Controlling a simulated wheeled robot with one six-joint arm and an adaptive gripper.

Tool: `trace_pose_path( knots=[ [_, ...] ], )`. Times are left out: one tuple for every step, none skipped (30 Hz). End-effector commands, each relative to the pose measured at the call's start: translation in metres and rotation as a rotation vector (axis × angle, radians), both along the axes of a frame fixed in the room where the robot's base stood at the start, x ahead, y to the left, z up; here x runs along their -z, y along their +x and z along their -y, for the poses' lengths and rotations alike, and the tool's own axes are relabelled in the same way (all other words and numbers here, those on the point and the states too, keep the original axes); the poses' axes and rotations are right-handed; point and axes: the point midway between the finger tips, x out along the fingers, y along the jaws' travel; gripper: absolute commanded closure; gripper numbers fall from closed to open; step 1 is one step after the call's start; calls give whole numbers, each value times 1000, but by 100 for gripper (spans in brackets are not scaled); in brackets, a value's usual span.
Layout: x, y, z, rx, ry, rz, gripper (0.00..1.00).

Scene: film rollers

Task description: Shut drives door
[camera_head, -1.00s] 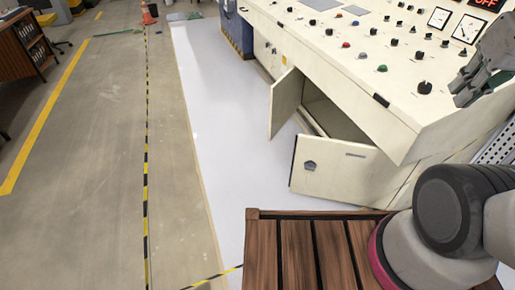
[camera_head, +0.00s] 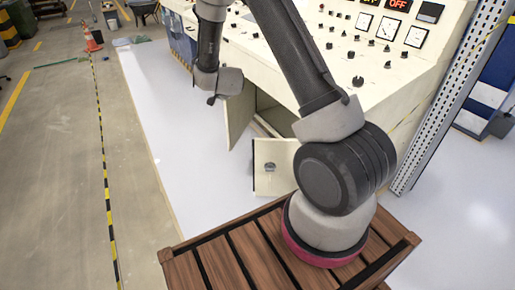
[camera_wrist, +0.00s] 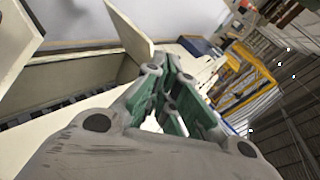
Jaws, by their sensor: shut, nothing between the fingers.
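A cream control cabinet has two open doors low on its front, and no readable label shows which is the drives door. The left door (camera_head: 239,112) stands swung out. The right door (camera_head: 272,168), with a dark latch, is also swung out and partly hidden behind my arm. In the wrist view, one cream door panel (camera_wrist: 16,42) is close at the left and another (camera_wrist: 130,28) stands at the top. The dark cabinet opening (camera_wrist: 75,73) lies between them. My gripper (camera_wrist: 170,68) is shut and empty, apart from both panels. Its fingers are not clearly visible in the head view.
The sloping control panel (camera_head: 345,70) with knobs and gauges stands above the doors. A perforated metal post (camera_head: 440,115) rises at the right. White floor (camera_head: 170,120) is clear left of the doors. An orange cone (camera_head: 91,42) stands far left.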

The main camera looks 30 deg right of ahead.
Motion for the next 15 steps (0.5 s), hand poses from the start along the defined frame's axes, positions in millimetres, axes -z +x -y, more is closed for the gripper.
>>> trace_pose_path(
  knots=[
    [37,4,3,57,17,21,100],
    [54,6,6,95,30,47,100],
    [78,7,11,146,45,83,100],
    [96,5,15,181,55,109,100],
    [113,3,18,216,64,139,100],
    [136,-2,23,259,74,178,100],
    [153,-7,27,289,79,208,100],
    [169,-13,31,317,84,240,100],
    [190,-24,36,352,89,284,100],
    [206,-33,40,375,92,315,100],
    [220,-43,44,395,94,350,100],
    [238,-57,48,417,95,392,100],
    [249,-68,51,430,96,425,100],
    [260,-80,55,441,95,455,100],
    [272,-95,58,452,96,495,100]
  ],
)
